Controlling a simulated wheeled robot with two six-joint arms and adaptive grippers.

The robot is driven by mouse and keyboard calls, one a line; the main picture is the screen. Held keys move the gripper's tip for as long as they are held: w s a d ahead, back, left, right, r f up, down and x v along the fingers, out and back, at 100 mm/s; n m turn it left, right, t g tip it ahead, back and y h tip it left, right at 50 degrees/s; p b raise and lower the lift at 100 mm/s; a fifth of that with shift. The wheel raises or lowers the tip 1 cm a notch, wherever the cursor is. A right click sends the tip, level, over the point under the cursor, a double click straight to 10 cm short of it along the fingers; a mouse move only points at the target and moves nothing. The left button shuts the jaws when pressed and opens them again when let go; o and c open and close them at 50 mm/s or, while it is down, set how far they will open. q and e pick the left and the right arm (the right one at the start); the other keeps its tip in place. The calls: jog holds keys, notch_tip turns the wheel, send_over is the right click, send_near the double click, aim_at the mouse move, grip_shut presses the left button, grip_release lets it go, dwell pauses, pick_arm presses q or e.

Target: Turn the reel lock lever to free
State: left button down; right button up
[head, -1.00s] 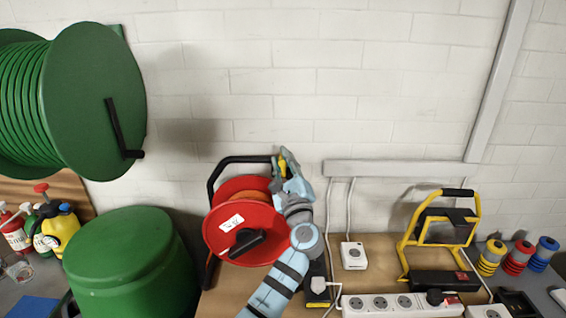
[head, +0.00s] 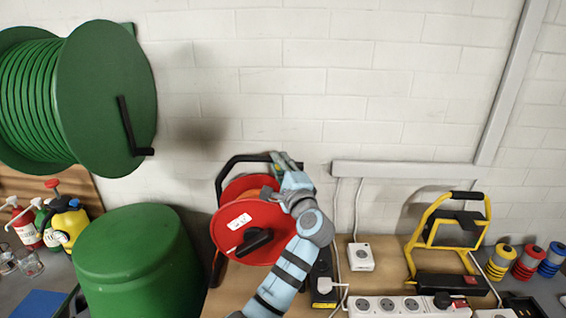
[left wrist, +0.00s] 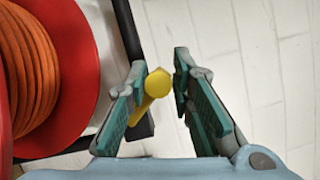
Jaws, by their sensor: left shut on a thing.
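The red cable reel (head: 232,222) stands on the bench in a black tube frame (head: 222,180), with a white label and a black crank knob on its front. My left gripper (head: 284,163) is at the top right corner of that frame. In the left wrist view the yellow lock lever (left wrist: 155,88) lies between the fingers of my left gripper (left wrist: 165,95), which is shut on it. In the head view the fingers mostly hide the lever. My right gripper is not in view.
A green drum (head: 140,262) and a large green wall reel (head: 110,95) are on the left. A yellow work lamp (head: 412,245), a white power strip (head: 385,305) and a small white socket box (head: 360,256) are to the right.

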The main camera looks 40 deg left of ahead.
pick_arm(q)
jog(key=n, duration=0.2)
jog(key=f+n+h, duration=0.1)
jog(key=shift+s+a+g+p, duration=0.3)
jog(key=shift+a+g+p, duration=0.1)
jog(key=shift+s+a+f+n+h+p, duration=0.15)
jog(key=shift+f+n+h+p, duration=0.15)
jog(key=shift+n, duration=0.5)
jog(key=shift+a+f+n+h+p, duration=0.15)
jog(key=shift+n+h, duration=0.25)
jog(key=shift+n, duration=0.4)
jog(key=shift+f, duration=0.1)
jog(key=c, duration=1.7)
grip_release()
jog(key=shift+o, duration=1.1)
jog(key=shift+d, duration=0.1)
jog(key=shift+w+f, duration=0.15)
jog(key=shift+w, duration=0.15)
jog(key=v, duration=1.2)
